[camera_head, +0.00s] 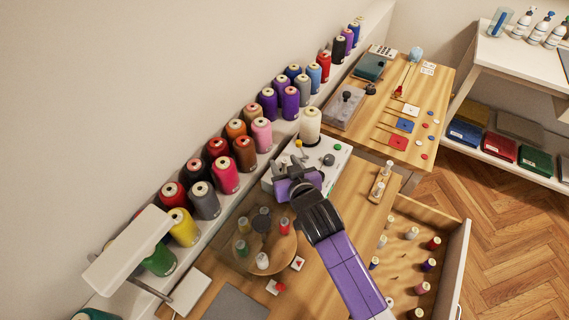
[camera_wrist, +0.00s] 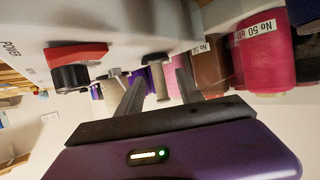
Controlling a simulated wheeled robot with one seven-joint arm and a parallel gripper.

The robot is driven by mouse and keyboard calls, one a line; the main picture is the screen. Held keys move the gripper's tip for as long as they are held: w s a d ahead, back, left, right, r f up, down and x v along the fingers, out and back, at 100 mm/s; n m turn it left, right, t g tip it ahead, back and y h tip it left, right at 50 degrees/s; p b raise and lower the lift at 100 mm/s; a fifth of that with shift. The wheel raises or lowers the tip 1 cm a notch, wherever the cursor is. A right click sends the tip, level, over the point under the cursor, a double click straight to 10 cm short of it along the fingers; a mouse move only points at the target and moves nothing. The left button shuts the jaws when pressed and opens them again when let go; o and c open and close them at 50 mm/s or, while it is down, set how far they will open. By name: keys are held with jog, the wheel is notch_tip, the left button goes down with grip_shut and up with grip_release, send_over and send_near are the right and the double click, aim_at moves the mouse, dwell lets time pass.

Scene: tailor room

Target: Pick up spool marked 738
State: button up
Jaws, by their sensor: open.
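No marking 738 is legible on any spool in either view. Large thread spools in many colours stand along the wall ledge, among them a pink-red spool (camera_head: 226,175) and a brown spool (camera_head: 244,153). In the wrist view a magenta spool (camera_wrist: 264,55) bears a label reading "No 50", and a brown spool (camera_wrist: 209,68) beside it bears a similar label. My gripper (camera_wrist: 158,82) is open, its fingers pointing at the white machine with a slim pale post (camera_wrist: 160,82) seen between them.
The white machine (camera_head: 336,150) has a red switch (camera_wrist: 76,53) and knobs. A cream cone (camera_head: 310,126) stands behind it. A round wooden tray (camera_head: 284,250) holds small spools. An open drawer (camera_head: 458,245) at right holds several small spools. A wooden table (camera_head: 440,90) stands beyond.

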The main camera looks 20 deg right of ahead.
jog(key=shift+x, duration=1.4)
jog(key=shift+a, duration=0.1)
jog(key=shift+r, duration=0.1)
grip_shut()
jog(key=shift+r, duration=0.1)
notch_tip(320, 180, up, 20)
